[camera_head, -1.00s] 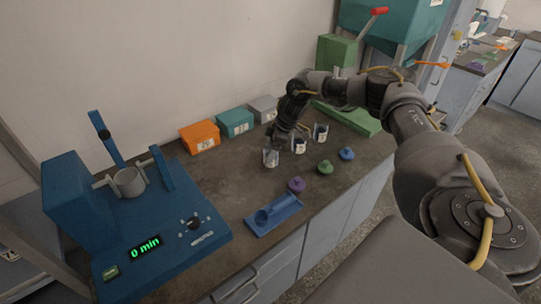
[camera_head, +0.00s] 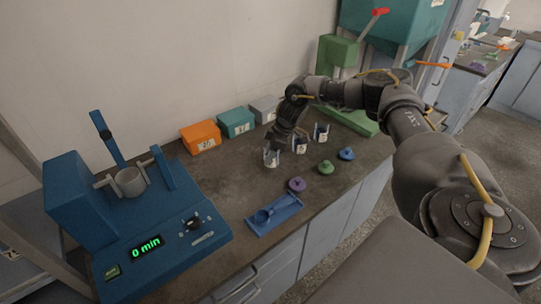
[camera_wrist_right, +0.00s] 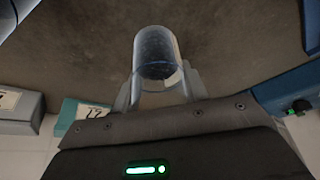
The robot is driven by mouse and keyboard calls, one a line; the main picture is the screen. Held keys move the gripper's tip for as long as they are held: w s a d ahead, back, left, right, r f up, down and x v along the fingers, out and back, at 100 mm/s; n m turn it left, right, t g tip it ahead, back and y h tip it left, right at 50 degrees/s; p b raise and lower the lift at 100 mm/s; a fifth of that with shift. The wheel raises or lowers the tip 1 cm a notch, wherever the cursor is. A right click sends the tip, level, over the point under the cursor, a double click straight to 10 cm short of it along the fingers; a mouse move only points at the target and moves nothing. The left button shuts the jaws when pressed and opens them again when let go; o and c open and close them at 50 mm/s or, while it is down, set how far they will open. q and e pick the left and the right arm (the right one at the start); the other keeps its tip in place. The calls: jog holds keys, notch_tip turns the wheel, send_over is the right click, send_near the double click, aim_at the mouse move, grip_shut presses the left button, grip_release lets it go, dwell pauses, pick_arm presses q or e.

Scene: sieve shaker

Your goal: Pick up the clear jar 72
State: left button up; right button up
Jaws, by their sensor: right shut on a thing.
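Three small clear jars with labels stand in a row toward the back of the bench. The nearest-left clear jar (camera_head: 271,158) is in my right gripper (camera_head: 273,150); its label is too small to read. In the right wrist view the clear jar (camera_wrist_right: 156,50), with a blue line and dark contents or background showing through, sits between the two fingers of the right gripper (camera_wrist_right: 158,88). I cannot tell whether it is clear of the bench. The middle jar (camera_head: 300,146) and the far jar (camera_head: 321,133) stand beside it to the right. My left gripper is not in view.
Orange (camera_head: 201,137), teal (camera_head: 236,122) and grey (camera_head: 263,108) boxes line the wall. Purple (camera_head: 297,185), green (camera_head: 325,167) and blue (camera_head: 347,154) lids and a blue tray (camera_head: 287,221) lie in front. A blue shaker (camera_head: 75,205) stands left.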

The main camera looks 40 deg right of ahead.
jog(key=shift+r, duration=0.1)
jog(key=shift+w+r, duration=0.1)
jog(key=shift+r, duration=0.15)
notch_tip(320, 180, up, 2)
jog(key=shift+r+b, duration=0.2)
jog(key=shift+b, duration=0.45)
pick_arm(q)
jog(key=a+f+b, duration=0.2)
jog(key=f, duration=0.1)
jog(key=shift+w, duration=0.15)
pick_arm(e)
jog(key=s+d+r, duration=0.3)
jog(key=s+r, duration=0.7)
jog(key=s, duration=0.3)
jog(key=shift+s+d, duration=0.3)
jog(key=shift+d, duration=0.1)
